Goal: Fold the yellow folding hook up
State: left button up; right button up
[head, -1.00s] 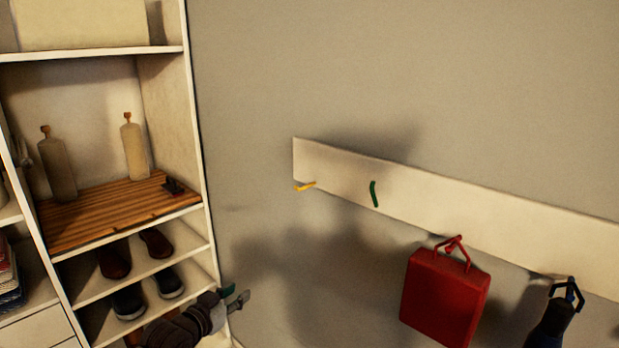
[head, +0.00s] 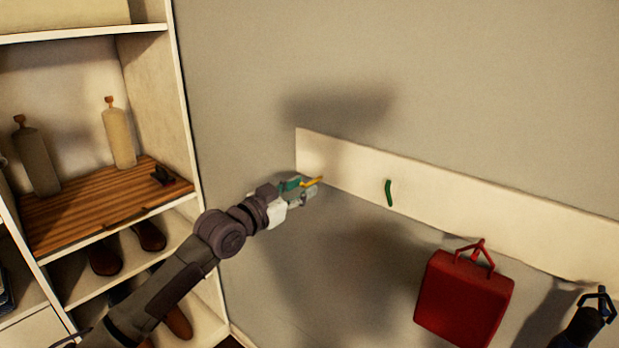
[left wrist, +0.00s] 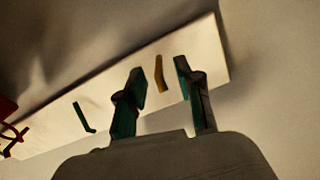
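The yellow folding hook (head: 313,181) sticks out from the left end of the white wall board (head: 450,202). My left gripper (head: 306,189) is beside the hook in the head view, its fingertips close to it. In the left wrist view the fingers are spread apart, and the yellow hook (left wrist: 159,73) shows in the gap between them, beyond the tips. I cannot tell whether a finger touches it. My left gripper is open and holds nothing. My right gripper is not in view.
A green hook (head: 388,193) is on the board to the right. A red bag (head: 463,299) and a dark item (head: 582,328) hang further right. A shelf unit (head: 185,105) with bottles and shoes stands at the left. The wall above the board is clear.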

aim_at(310, 182)
pick_arm(q)
jog(key=shift+x, duration=1.65)
jog(key=shift+s+d, duration=0.1)
grip_shut()
